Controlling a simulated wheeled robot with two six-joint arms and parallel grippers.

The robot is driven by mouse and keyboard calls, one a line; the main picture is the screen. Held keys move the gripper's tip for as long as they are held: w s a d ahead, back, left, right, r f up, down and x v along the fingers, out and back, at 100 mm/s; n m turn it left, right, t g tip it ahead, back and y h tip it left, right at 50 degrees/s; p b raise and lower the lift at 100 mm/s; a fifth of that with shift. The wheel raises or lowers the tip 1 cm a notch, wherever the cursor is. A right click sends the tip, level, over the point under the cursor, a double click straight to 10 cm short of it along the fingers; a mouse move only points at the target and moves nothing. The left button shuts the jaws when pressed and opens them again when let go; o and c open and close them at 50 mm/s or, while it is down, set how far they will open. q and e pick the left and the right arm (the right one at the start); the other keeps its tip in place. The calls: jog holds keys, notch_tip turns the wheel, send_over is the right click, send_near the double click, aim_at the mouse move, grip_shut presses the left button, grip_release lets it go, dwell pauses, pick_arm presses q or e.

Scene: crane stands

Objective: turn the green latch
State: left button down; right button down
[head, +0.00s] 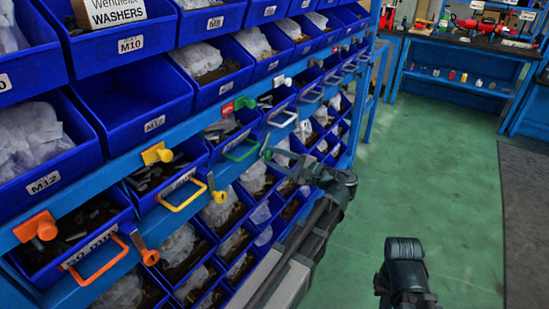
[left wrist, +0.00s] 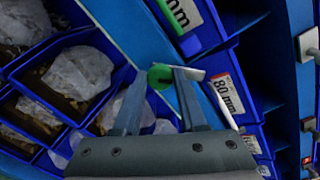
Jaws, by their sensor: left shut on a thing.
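The green latch (head: 267,154) is at the lower right of the green-handled bin, mostly hidden behind my left gripper (head: 277,158). In the left wrist view, a round green knob (left wrist: 160,75) sits between the tips of my left gripper (left wrist: 161,80), which is shut on it. The latch's exact angle is hard to make out.
Neighbouring bins carry yellow (head: 183,195) and orange (head: 95,262) handles, with a yellow latch (head: 219,196) and an orange latch (head: 149,256) nearby. Blue bins fill the rack around my left gripper. Green floor (head: 440,180) is open to the right; a workbench (head: 465,45) stands behind.

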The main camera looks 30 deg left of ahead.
pick_arm(q)
jog(key=n, duration=0.4)
jog(key=shift+f, duration=0.1)
jog(key=shift+n, duration=2.1)
jog(key=shift+c, duration=2.3)
grip_release()
jog(key=shift+d, duration=0.1)
jog(key=s+d, duration=0.1)
jog(key=d, duration=1.2)
jog(key=shift+d, duration=0.35)
jog(key=shift+s+a+f, duration=0.1)
